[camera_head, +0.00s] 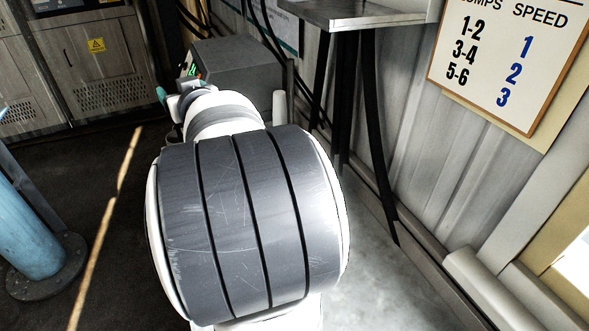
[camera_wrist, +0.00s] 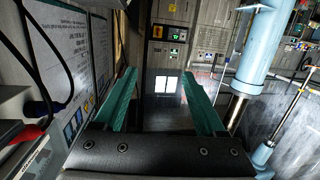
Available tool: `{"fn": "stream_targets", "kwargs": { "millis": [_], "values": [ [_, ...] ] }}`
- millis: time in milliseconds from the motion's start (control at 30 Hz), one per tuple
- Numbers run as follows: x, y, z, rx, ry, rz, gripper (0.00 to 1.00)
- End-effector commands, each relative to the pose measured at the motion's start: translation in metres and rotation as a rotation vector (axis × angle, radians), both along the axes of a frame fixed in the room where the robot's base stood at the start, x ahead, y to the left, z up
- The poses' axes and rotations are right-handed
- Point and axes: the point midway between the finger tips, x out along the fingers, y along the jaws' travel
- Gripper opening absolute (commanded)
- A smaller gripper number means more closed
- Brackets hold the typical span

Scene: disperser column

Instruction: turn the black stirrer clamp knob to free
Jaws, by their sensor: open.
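My gripper (camera_wrist: 158,76) is open and empty in the wrist view, its two teal fingers spread wide with open air between them. In the head view my own arm hides most of it; only a bit of teal shows past the arm's far end. A light blue column (camera_wrist: 258,48) rises to the right of my fingers in the wrist view. Its lower part and round base also show at the left edge of the head view (camera_head: 28,238). I cannot make out the black stirrer clamp knob for certain in either view.
A grey box with a lit green display (camera_head: 235,72) stands just beyond my arm. A metal shelf (camera_head: 365,14) and a pump speed sign (camera_head: 505,60) are on the right wall. Grey cabinets (camera_head: 95,60) stand at the back left. Dark floor lies open between column and arm.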

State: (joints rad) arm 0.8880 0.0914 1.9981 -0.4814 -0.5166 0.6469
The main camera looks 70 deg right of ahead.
Motion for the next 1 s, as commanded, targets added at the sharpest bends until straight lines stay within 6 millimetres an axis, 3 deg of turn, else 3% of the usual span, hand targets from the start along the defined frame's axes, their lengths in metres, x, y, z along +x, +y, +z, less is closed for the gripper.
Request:
{"fn": "stream_targets", "kwargs": {
  "millis": [33, 200, 500, 600, 667, 767, 867, 967, 1000],
  "values": [
    [0.007, 0.045, -0.001, 0.066, 0.035, 0.006, 0.73],
    [-0.011, 0.164, -0.045, 0.314, 0.227, 0.047, 0.73],
    [-0.079, 0.33, -0.133, 0.694, 0.592, 0.231, 0.73],
    [-0.086, 0.378, -0.156, 0.85, 0.669, 0.291, 0.73],
    [-0.071, 0.387, -0.163, 0.917, 0.639, 0.292, 0.73],
    [-0.028, 0.378, -0.17, 0.987, 0.512, 0.238, 0.73],
    [0.013, 0.346, -0.176, 1.007, 0.352, 0.137, 0.73],
    [0.047, 0.296, -0.184, 0.983, 0.179, -0.009, 0.73],
    [0.057, 0.271, -0.189, 0.96, 0.108, -0.084, 0.73]
  ]
}}
